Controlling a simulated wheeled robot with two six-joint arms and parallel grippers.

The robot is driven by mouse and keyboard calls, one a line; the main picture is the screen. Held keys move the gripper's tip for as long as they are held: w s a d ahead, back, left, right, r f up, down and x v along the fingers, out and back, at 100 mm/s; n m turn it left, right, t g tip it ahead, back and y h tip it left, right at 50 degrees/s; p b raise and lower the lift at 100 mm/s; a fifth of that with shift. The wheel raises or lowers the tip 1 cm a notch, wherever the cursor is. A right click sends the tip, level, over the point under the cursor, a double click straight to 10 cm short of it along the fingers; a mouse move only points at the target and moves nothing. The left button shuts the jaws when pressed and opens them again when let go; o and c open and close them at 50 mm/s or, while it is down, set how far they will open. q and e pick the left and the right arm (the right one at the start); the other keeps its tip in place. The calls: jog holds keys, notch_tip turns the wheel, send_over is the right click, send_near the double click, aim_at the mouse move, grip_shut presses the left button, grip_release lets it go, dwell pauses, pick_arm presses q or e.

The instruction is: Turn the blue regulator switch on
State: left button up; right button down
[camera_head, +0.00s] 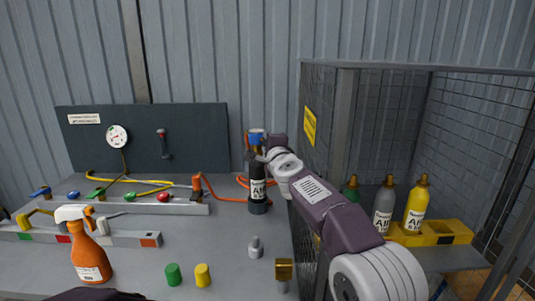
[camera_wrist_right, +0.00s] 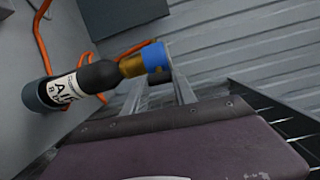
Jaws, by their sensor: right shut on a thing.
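A black air bottle (camera_head: 258,190) stands upright by the panel, left of the wire cage. Its brass neck carries a blue regulator switch (camera_head: 257,134). In the right wrist view, the bottle (camera_wrist_right: 75,85) lies across the picture, with the brass neck (camera_wrist_right: 132,66) and blue switch (camera_wrist_right: 155,57) at its right end. My right gripper (camera_head: 258,156) is at the bottle's top, shut on the blue switch. Its fingers (camera_wrist_right: 178,85) partly show beside the switch; the exact contact is hidden. My left gripper is out of view.
An orange spray bottle (camera_head: 88,252), green cap (camera_head: 173,274) and yellow cap (camera_head: 203,275) stand on the bench. A manifold (camera_head: 140,205) with coloured knobs is at left. The wire cage (camera_head: 318,130) stands close right of the bottle; a yellow rack (camera_head: 440,234) holds more bottles.

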jog(key=shift+f+n+b, duration=0.1)
jog(key=shift+n+b, duration=0.3)
jog(key=shift+b, duration=0.1)
jog(key=c, duration=1)
grip_release()
jog(key=b+v, duration=0.4)
jog(key=v, duration=0.5)
jog(key=shift+f, duration=0.15)
